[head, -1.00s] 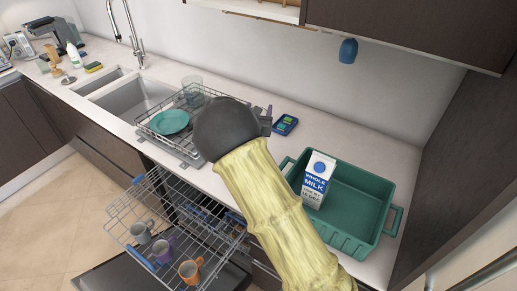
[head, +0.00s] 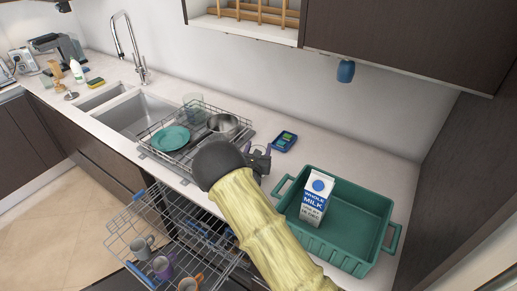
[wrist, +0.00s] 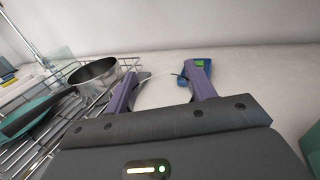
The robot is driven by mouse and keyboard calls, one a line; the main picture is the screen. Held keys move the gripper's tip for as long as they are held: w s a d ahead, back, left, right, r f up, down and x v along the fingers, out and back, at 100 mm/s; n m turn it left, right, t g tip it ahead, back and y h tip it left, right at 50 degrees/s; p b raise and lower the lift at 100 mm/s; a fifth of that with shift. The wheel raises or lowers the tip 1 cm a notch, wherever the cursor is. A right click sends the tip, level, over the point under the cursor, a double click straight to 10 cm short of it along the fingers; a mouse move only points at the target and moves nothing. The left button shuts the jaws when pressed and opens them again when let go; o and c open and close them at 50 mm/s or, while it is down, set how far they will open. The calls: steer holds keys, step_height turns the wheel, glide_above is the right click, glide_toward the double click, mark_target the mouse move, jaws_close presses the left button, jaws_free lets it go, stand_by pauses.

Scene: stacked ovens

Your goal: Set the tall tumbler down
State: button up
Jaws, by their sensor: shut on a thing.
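My gripper (head: 260,158) is over the pale counter between the dish rack and the green tub. In the wrist view its two purple fingers (wrist: 172,72) stand apart, shut on a clear, nearly invisible tumbler (wrist: 160,93). Only a faint pale body and a thin curved edge of it show between the fingers. Its base is hidden, so I cannot tell whether it touches the counter (head: 340,150). Another clear glass (head: 193,104) stands at the back of the dish rack.
The wire dish rack (head: 160,150) holds a teal plate (head: 171,138) and a metal pot (head: 222,124). A blue device (head: 284,141) lies behind my gripper. The green tub (head: 360,218) with a milk carton (head: 315,200) is to the right. Below is an open dishwasher rack (head: 170,235) with mugs.

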steer(key=shift+f, duration=0.25)
steer(key=shift+f, duration=0.2)
steer(key=o, duration=1.5)
steer(key=shift+r, duration=0.1)
steer(key=shift+s+a+b, duration=0.4)
steer(key=shift+s+b, duration=0.2)
steer(key=shift+s, duration=1.35)
steer(key=shift+s+a+b, duration=0.4)
steer(key=shift+s+b, duration=0.15)
steer(key=shift+s, duration=1.4)
steer(key=shift+s+a+b, duration=0.4)
steer(key=shift+s+b, duration=0.2)
steer(key=shift+s, duration=1.35)
